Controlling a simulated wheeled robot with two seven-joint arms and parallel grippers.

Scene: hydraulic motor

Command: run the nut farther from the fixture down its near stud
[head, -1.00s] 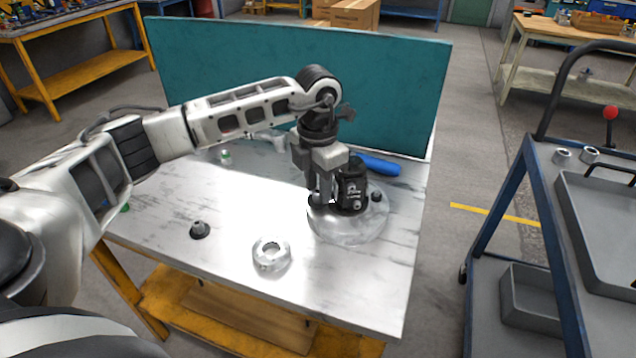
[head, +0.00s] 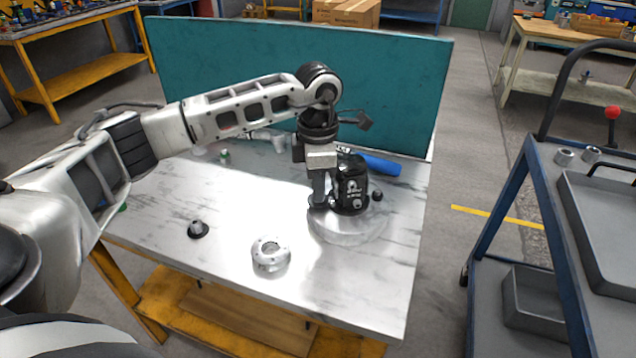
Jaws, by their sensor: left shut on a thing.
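The black hydraulic motor (head: 351,186) stands upright on the round, pale metal fixture (head: 347,232) towards the right of the table. My left gripper (head: 319,203) points down at the left side of the motor, with its fingertips low, close to the motor's flange. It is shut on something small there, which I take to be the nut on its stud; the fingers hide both. A small dark round part (head: 377,195) shows at the motor's right side; I cannot tell whether it is a nut. My right gripper is not in view.
A blue cylinder (head: 380,165) lies behind the motor. A teal panel (head: 240,60) stands along the back. A blue cart (head: 548,170) stands at right.

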